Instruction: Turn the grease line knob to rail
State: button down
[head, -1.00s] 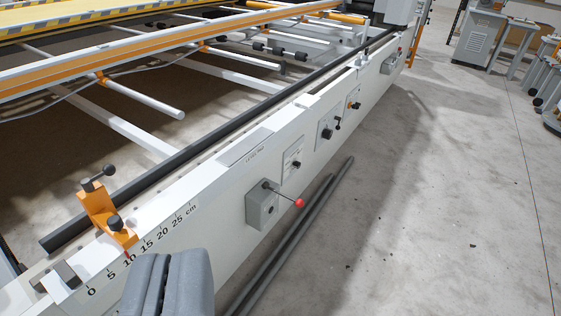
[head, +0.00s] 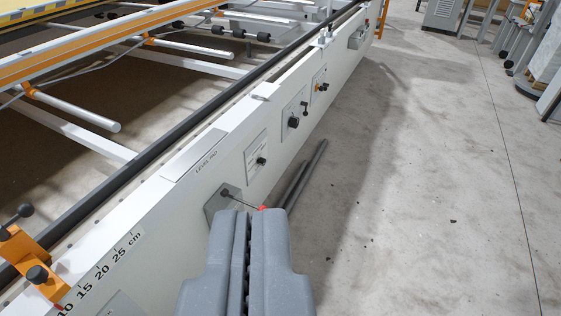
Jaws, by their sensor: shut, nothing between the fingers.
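My gripper (head: 251,214) is shut and empty at the bottom centre. In the picture it lies below the knobs, apart from them, and covers part of a grey lever box (head: 217,204).
The lever's red ball (head: 263,208) shows just past my fingertips. Dark pipes (head: 300,178) lie on the floor along the beam. An orange clamp (head: 30,262) stands by the centimetre scale at left. The concrete floor (head: 420,200) at right is mostly clear.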

aim_at(261, 160)
jog(key=z, duration=0.3)
jog(key=i, duration=1.95)
jog(key=u, duration=0.5)
